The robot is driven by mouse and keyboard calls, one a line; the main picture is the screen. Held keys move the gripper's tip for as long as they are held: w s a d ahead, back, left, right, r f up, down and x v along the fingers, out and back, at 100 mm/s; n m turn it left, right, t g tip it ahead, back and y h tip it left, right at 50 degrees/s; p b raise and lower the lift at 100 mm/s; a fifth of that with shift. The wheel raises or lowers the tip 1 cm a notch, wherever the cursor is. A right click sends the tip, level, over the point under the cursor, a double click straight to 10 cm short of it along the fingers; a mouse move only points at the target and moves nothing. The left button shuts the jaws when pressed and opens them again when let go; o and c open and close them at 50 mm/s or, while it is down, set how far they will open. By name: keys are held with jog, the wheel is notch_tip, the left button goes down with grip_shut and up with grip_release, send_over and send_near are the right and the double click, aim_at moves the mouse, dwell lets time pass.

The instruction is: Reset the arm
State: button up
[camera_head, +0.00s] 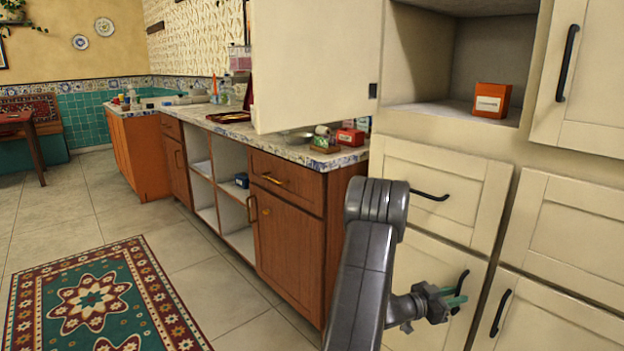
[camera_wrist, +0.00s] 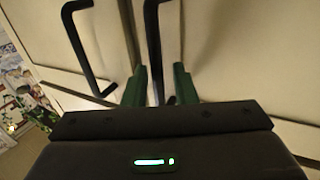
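My gripper (camera_head: 457,298) is low in front of the cream cabinet in the head view, beside a black handle (camera_head: 463,282) on a lower door. In the wrist view my gripper (camera_wrist: 158,82) has its two green fingers apart, with nothing clamped between them. A black bar handle (camera_wrist: 153,40) shows in the gap between the fingers. I cannot tell whether it lies between the fingertips or just beyond them. A second black handle (camera_wrist: 78,45) is to the left of the fingers in the wrist view.
The upper cabinet door (camera_head: 315,65) stands open, and an orange box (camera_head: 492,100) sits on the shelf inside. A drawer (camera_head: 440,190) is above my gripper. The counter (camera_head: 270,137) holds several items. Tiled floor (camera_head: 205,262) is free to the left, beside a patterned rug (camera_head: 100,305).

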jog(key=shift+x, duration=0.9)
jog(key=shift+s+v, duration=0.2)
jog(key=shift+v, duration=0.7)
jog(key=shift+s+v, duration=0.2)
jog(key=shift+v, duration=0.7)
jog(key=shift+d, duration=0.2)
